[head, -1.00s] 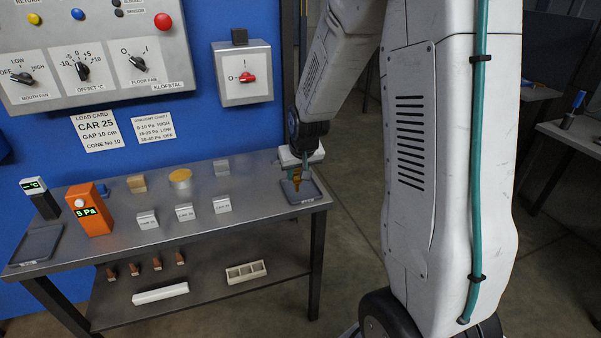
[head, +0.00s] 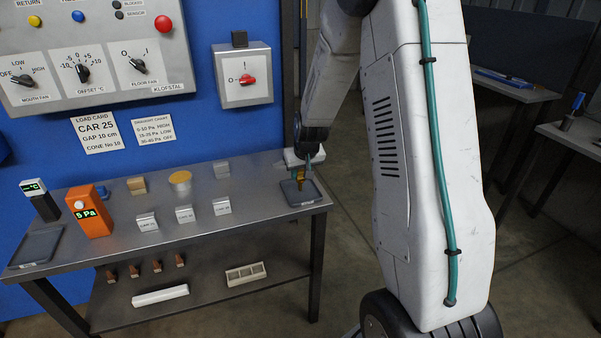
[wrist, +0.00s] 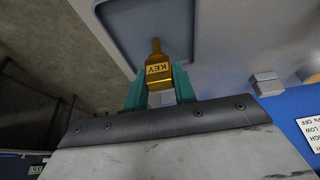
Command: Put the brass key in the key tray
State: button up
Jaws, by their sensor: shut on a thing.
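The brass key (wrist: 157,69) is yellow-gold with a tag reading KEY. My gripper (wrist: 159,90) is shut on it, with a teal finger on each side. The key's narrow end points away from the gripper, over the key tray (wrist: 112,38). In the head view my gripper (head: 300,173) and the key (head: 300,184) are at the right end of the bench, above the dark shallow key tray (head: 311,198). The key points down. I cannot tell whether its tip touches the tray floor.
The steel bench (head: 262,190) carries three white card blocks, an orange meter (head: 91,212) and a second dark tray (head: 34,248) at far left. A red-knobbed switch box (head: 243,75) is on the blue wall behind. Bench space left of the key tray is clear.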

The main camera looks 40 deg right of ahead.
jog(key=shift+f, duration=0.15)
jog(key=o, duration=1)
jog(key=v, duration=1.2)
jog(key=s+a+r+n, duration=0.1)
jog(key=s+a+r, duration=0.7)
jog(key=s+a, duration=0.3)
jog(key=s+a+r+g, duration=0.1)
jog(key=s+a, duration=0.1)
jog(key=s, duration=0.4)
jog(key=s+a+r+n+g, duration=0.1)
jog(key=s+a, duration=0.1)
jog(key=s, duration=0.5)
jog(key=s+a+r+n+g+y, duration=0.1)
jog(key=s+a, duration=0.2)
jog(key=s, duration=0.4)
